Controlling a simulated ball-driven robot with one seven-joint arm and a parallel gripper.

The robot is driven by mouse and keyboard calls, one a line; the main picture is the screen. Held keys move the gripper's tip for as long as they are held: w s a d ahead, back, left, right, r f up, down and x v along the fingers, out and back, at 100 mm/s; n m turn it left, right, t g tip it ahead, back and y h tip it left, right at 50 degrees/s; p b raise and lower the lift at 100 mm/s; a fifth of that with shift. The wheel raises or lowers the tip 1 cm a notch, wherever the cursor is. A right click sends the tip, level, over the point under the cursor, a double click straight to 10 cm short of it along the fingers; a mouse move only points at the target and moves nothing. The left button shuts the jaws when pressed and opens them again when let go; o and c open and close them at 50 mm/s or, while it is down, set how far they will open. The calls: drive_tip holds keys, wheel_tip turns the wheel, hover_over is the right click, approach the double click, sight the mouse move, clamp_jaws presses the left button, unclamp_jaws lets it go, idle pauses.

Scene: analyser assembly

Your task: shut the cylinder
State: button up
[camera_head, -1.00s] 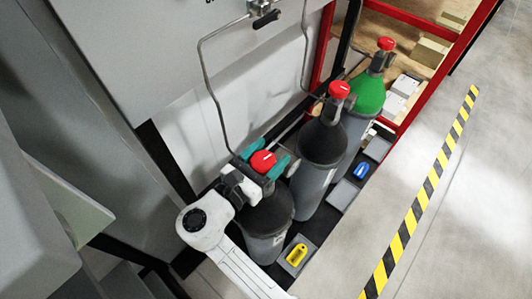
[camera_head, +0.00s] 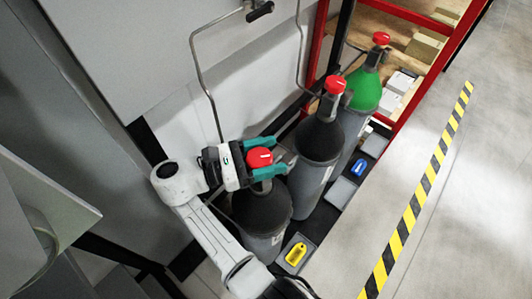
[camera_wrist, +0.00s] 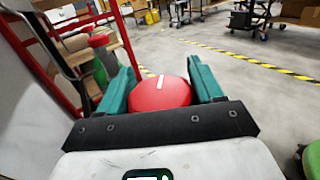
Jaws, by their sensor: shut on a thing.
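The nearest gas cylinder (camera_head: 262,212) is dark grey with a black shoulder and stands upright in the rack. Its red valve knob (camera_head: 259,157) sits between the teal fingers of my gripper (camera_head: 272,161). In the wrist view the red knob (camera_wrist: 160,94) lies between both teal fingers (camera_wrist: 163,85), with a white mark on its top. My gripper is shut on the knob. The valve body below the knob is mostly hidden by the fingers.
Another black-shouldered cylinder (camera_head: 318,140) and a green-shouldered cylinder (camera_head: 364,92) stand behind, each with a red knob. A yellow item (camera_head: 296,254) and a blue item (camera_head: 358,167) lie on grey trays beside them. Open floor with a yellow-black stripe (camera_head: 418,200) lies to the right.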

drive_tip(key=shift+w+d+r+m+g, duration=0.1)
drive_tip(key=shift+w+r+m+g, duration=0.15)
drive_tip(key=shift+r+m+g, duration=0.2)
idle(1.1)
drive_tip(key=o, duration=0.7)
drive_tip(key=shift+o, duration=1.3)
drive_tip(key=shift+f, duration=0.25)
drive_tip(key=shift+s, duration=0.1)
drive_tip(key=b+v, duration=0.7)
drive_tip(key=v, duration=0.4)
drive_tip(key=shift+f, duration=0.2)
